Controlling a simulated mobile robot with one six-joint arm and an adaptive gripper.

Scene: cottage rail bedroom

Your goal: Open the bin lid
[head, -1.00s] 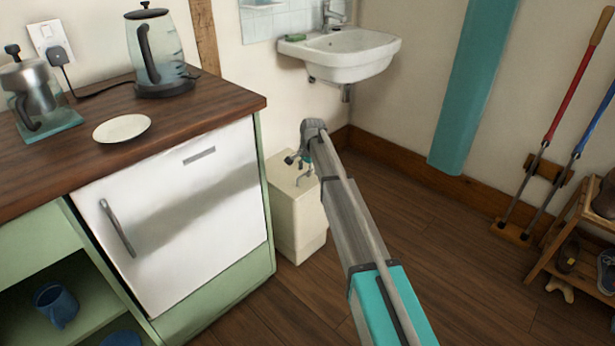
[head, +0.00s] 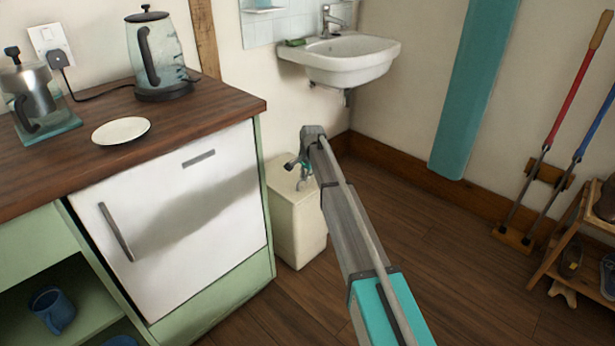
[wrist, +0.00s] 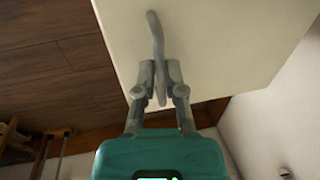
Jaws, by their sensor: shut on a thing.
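The cream bin (head: 300,228) stands on the floor to the right of the counter unit. Its lid (head: 282,180) looks closed in the head view. In the wrist view the pale lid surface (wrist: 215,50) fills the upper middle, with a grey curved handle (wrist: 155,38) on it. My gripper (wrist: 160,80) is shut on the handle, one finger on each side. In the head view my gripper (head: 303,180) is small at the bin's top, and my arm partly hides the bin's right side.
The counter (head: 200,110) with a white-fronted appliance (head: 175,210) stands close to the bin's left. A kettle (head: 160,55) and a white plate (head: 121,130) are on the counter. A washbasin (head: 340,58) hangs behind the bin.

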